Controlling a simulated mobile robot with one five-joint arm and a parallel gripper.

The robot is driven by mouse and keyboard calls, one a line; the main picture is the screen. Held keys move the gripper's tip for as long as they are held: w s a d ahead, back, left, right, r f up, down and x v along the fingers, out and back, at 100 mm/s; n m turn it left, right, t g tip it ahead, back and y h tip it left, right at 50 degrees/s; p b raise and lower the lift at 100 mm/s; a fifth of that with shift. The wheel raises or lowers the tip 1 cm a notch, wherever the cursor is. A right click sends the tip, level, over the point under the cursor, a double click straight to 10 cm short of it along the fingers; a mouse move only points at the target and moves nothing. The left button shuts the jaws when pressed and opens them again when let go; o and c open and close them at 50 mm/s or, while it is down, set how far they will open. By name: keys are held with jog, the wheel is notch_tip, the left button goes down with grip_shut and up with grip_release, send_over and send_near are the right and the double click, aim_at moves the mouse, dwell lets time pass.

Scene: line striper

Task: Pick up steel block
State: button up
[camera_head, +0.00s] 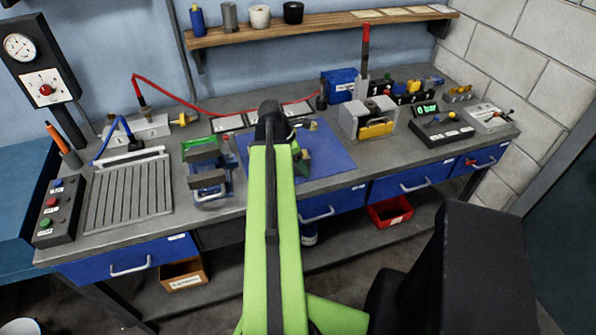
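My green arm reaches up the middle of the view over the bench, and its dark end, my gripper (299,125), is over the blue mat (335,156). The arm hides much of it, so I cannot tell whether its fingers are open or shut. A small dark and brass-coloured piece (303,162) shows on the mat just right of the arm, partly hidden. A grey metal block-like fixture (350,118) with a yellow part stands right of the mat. I cannot tell which is the steel block.
A slotted grey plate (128,194) and a button box (58,210) are on the left. A red hose (200,106) crosses the back of the bench. A black gauge box (440,127) and other devices fill the right. The mat's right part is clear.

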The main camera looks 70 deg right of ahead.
jog(key=shift+f, duration=0.2)
grip_shut()
dwell(0.3)
